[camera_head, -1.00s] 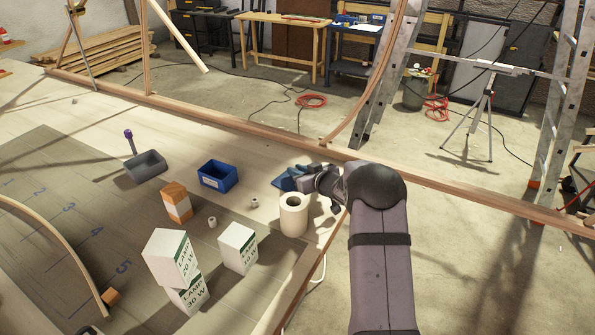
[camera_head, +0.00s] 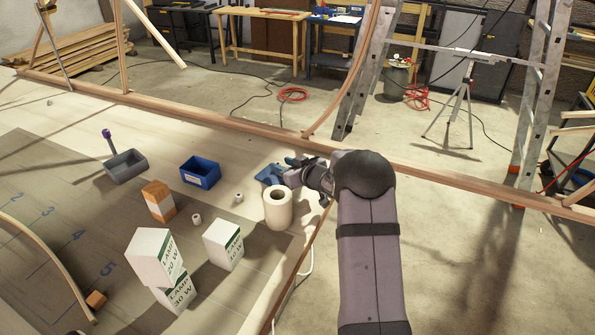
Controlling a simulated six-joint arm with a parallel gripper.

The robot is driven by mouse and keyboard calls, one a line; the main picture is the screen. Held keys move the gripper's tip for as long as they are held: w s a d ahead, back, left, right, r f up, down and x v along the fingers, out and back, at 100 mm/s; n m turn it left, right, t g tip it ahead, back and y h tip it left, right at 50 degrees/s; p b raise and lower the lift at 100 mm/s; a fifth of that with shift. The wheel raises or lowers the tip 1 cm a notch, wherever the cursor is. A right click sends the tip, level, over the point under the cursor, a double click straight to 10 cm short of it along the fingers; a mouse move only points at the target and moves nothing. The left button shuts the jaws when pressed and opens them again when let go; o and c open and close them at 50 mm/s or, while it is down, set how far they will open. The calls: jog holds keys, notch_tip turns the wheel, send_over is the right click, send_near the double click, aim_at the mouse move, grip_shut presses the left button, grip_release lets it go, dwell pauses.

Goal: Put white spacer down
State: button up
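My gripper (camera_head: 289,171) is low over the table's far right part, just behind the roll and beside a flat blue item (camera_head: 270,174). Its fingers are small, dark and partly hidden by my wrist. I cannot tell whether they are open or hold anything.
A blue bin (camera_head: 200,172) and a grey bin (camera_head: 126,167) stand left of my gripper. White lamp boxes (camera_head: 155,257) are stacked in front, with another lamp box (camera_head: 223,244) beside them. A wooden rail (camera_head: 240,130) runs behind. Bare table lies between bins and rail.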

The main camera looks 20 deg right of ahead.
jog(key=b+v, duration=0.1)
jog(key=v, duration=0.9)
jog(key=shift+s, duration=0.1)
jog(key=shift+s+r+m+g+h+p, duration=0.15)
jog(key=shift+s+m+g+h+p, duration=0.25)
jog(key=shift+h, duration=0.5)
jog(key=s+a+g+h+p, duration=0.1)
jog(key=s+g, duration=0.1)
jog(key=s, duration=0.2)
jog(key=s+a+f+m+g+h, duration=0.1)
jog(key=s, duration=0.4)
jog(key=s+a+f+m+g+h+p, duration=0.1)
jog(key=s+g, duration=0.1)
jog(key=s, duration=0.3)
jog(key=shift+f+g+p, duration=0.1)
jog(key=shift+g+p, duration=0.2)
jog(key=shift+p, duration=0.05)
jog(key=s+a+g+y+p, duration=0.1)
jog(key=s+a+g, duration=0.2)
jog(key=s, duration=0.7)
jog(key=s+a+f+g, duration=0.1)
jog(key=s+a+g, duration=0.2)
jog(key=s+a, duration=0.3)
jog(key=s, duration=0.4)
jog(key=shift+s+g+y+p, duration=0.2)
jog(key=shift+g+y+p, duration=0.1)
jog(key=shift+y+p, duration=0.1)
